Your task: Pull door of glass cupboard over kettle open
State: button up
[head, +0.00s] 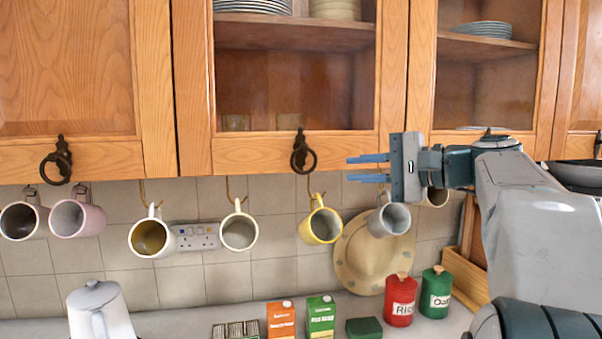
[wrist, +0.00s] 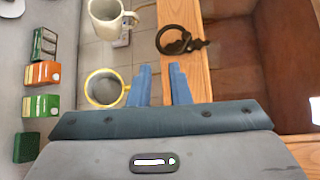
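The glass cupboard door (head: 226,155) has a wooden frame and looks shut, with shelves and plates showing behind its pane. Its dark ring handle (head: 303,152) hangs at the bottom rail; the handle also shows in the wrist view (wrist: 176,42), just beyond the fingertips. The white kettle (head: 100,312) stands on the counter at lower left in the head view. My gripper (head: 352,169) is to the right of the handle, pointing left at it. Its two blue fingers (wrist: 161,69) are apart with nothing between them, and they do not touch the handle.
Several mugs hang under the cupboards; a yellow-rimmed mug (head: 321,222) is just below the handle and close to my fingers in the wrist view. Cartons (head: 281,320), a red canister (head: 400,302) and a green canister (head: 435,293) stand on the counter. Space before the door looks clear.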

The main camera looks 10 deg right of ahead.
aim_at(307, 171)
jog(key=p+x, duration=0.2)
jog(key=x, duration=1)
jog(key=shift+a, duration=0.1)
grip_shut()
